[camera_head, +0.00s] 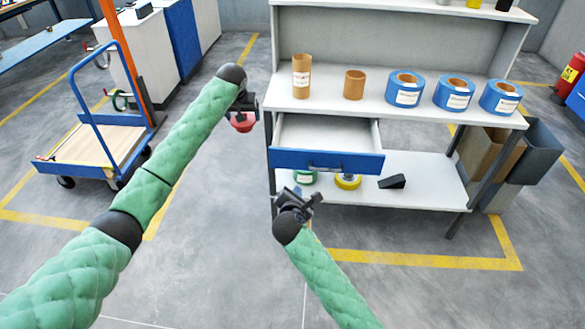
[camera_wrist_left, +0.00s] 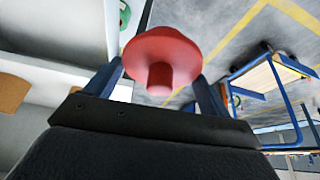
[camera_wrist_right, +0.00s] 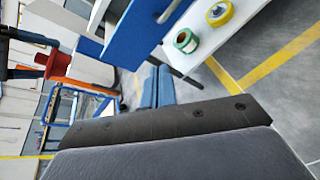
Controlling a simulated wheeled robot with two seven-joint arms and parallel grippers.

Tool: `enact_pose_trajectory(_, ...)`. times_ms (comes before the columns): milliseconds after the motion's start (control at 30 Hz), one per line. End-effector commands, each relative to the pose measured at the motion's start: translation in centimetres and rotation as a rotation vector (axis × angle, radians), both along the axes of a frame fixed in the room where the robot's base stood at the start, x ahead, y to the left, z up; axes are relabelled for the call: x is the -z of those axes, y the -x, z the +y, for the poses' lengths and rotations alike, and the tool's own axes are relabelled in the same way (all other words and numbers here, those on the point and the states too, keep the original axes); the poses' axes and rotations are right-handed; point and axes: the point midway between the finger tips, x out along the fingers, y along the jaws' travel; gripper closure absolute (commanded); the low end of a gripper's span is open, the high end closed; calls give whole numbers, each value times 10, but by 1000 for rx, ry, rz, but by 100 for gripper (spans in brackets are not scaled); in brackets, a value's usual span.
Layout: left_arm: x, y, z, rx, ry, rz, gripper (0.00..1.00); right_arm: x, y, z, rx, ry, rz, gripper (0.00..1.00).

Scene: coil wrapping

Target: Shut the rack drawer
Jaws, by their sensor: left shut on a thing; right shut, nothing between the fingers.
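The rack drawer (camera_head: 326,161) with a blue front is pulled out of the rack under the shelf, and its white inside looks empty in the head view. Its blue front also shows in the right wrist view (camera_wrist_right: 140,30). My right gripper (camera_head: 308,196) is shut and empty, in front of and below the drawer front, near its handle (camera_head: 325,168); I cannot tell if they touch. My left gripper (camera_head: 243,112) is shut on a red knob-like object (camera_wrist_left: 165,55), left of the rack and apart from the drawer.
The rack shelf (camera_head: 380,112) holds two brown cylinders (camera_head: 301,76) and blue rolls (camera_head: 405,89). The lower shelf (camera_head: 430,190) has a green roll, a yellow roll (camera_head: 348,182) and a black block (camera_head: 392,181). A blue cart (camera_head: 95,150) stands left. Floor before the rack is clear.

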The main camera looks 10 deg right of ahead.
Motion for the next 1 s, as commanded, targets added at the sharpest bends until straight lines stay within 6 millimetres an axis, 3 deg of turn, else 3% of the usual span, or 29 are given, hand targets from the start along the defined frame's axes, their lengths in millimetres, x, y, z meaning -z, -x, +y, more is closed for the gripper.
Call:
enact_pose_trajectory(200, 0, 0, 0, 0, 0, 0, 42, -9, -3, 0, -113, 303, 41, 100)
enact_pose_trajectory(433, 0, 0, 0, 0, 0, 0, 42, -11, -5, 2, -200, 516, 90, 100)
enact_pose_trajectory(733, -3, 0, 0, 0, 0, 0, 42, -9, -12, 0, -229, 596, 116, 100)
enact_pose_trajectory(1000, -12, 0, 0, 0, 0, 0, 42, 2, -49, -10, -227, 594, 116, 100)
